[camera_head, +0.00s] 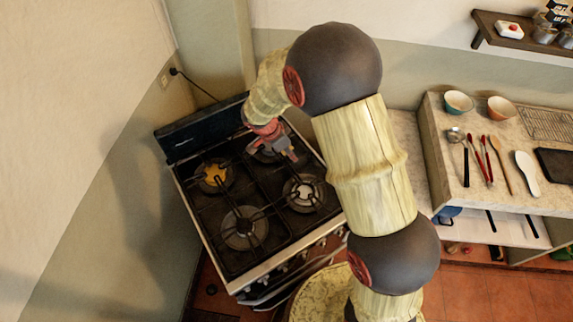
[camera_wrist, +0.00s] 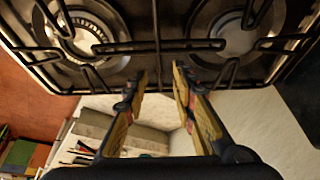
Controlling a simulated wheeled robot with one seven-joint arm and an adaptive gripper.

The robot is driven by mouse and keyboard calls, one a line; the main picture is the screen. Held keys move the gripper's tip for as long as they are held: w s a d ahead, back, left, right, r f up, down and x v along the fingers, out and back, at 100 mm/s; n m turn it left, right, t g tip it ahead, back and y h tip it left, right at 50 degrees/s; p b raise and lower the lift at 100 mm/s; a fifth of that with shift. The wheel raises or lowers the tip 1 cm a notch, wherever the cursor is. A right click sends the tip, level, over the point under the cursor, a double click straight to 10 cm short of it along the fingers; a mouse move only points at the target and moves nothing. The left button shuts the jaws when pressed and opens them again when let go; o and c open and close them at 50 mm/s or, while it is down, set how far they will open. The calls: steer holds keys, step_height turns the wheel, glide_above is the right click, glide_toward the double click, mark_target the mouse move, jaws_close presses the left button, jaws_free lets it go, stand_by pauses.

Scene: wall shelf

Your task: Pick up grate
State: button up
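A stove (camera_head: 242,262) stands in the corner with black grates (camera_head: 268,212) over its burners. In the wrist view, dark grate bars (camera_wrist: 205,45) cross the top of the picture above two round burners. My gripper (camera_head: 287,155) is over the stove's right back part, by the back right burner. In the wrist view my gripper (camera_wrist: 160,72) is open with nothing between its fingers. The fingertips are close to the outer edge of the grate; I cannot tell whether they touch it. My arm and gripper partly hide the back right burner.
A counter (camera_head: 448,185) to the right holds bowls (camera_head: 458,102), utensils (camera_head: 495,150) and a wire rack (camera_head: 548,123). A wall shelf (camera_head: 510,35) is at the top right. A wall is close to the stove's left, and a power cord (camera_head: 195,85) hangs behind it.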

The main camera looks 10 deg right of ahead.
steer(key=x, duration=0.6)
steer(key=shift+d+f, duration=0.1)
steer(key=shift+f, duration=0.2)
steer(key=shift+c, duration=1)
jaws_close()
steer(key=shift+r, duration=0.1)
